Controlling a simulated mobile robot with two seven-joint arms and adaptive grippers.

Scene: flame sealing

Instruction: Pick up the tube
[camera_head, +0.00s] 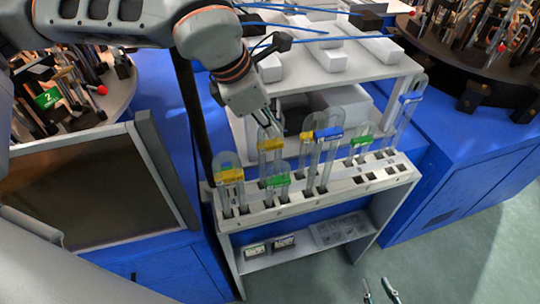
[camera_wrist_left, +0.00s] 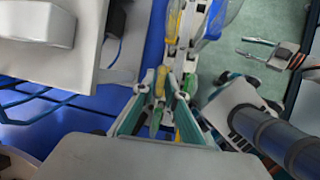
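Several clear U-shaped tubes with coloured bands stand upright in a white rack (camera_head: 345,192). My left gripper (camera_head: 268,126) points down at the top of the second yellow-banded tube. In the left wrist view its teal fingers (camera_wrist_left: 163,98) are apart, with yellow and green bands beyond and between them; contact is unclear. My right gripper (camera_head: 380,290) is open and empty, low in front of the rack.
A white stepped table (camera_head: 390,62) stands behind the rack. A dark panel in a frame (camera_head: 85,195) lies on the left. Round stations with tools stand at the upper left (camera_head: 100,100) and upper right (camera_head: 490,75). The floor (camera_head: 440,260) front right is clear.

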